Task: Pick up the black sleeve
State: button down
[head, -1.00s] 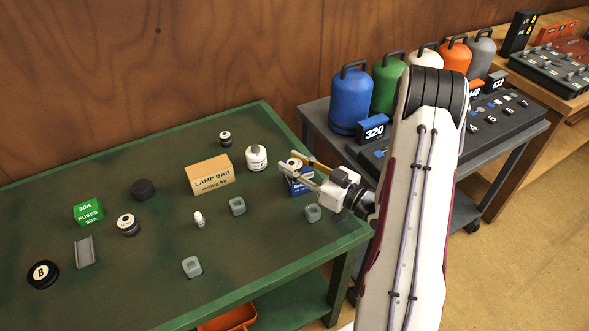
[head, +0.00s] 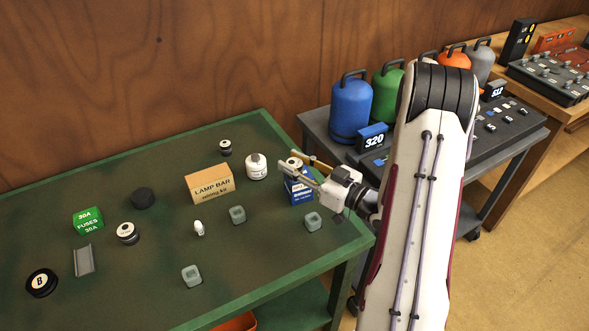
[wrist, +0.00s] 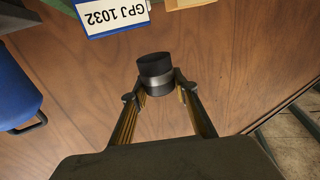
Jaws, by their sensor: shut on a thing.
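The black sleeve (wrist: 156,73), a short dark cylinder with a grey band, sits between the fingertips in the wrist view. My gripper (wrist: 158,88) is shut on it, one finger on each side. In the head view the sleeve (head: 294,162) shows small and pale-topped, partly covered by the fingers of my gripper (head: 297,168). It is just above a blue box (head: 300,189) near the right end of the green table. Whether it is fully clear of the box is hard to tell.
On the green table (head: 170,300) stand a lamp bar box (head: 209,184), a white jar (head: 257,167), a green fuse box (head: 88,221), a black puck (head: 143,198) and several small parts. A grey cart (head: 345,152) with gas bottles stands right.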

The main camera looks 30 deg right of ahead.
aim_at(299, 162)
jog(key=shift+r, duration=3.3)
jog(key=w+d, duration=0.3)
jog(key=shift+r, duration=0.15)
jog(key=shift+f, duration=2.9)
jog(key=shift+f, duration=0.1)
jog(key=shift+f, duration=2)
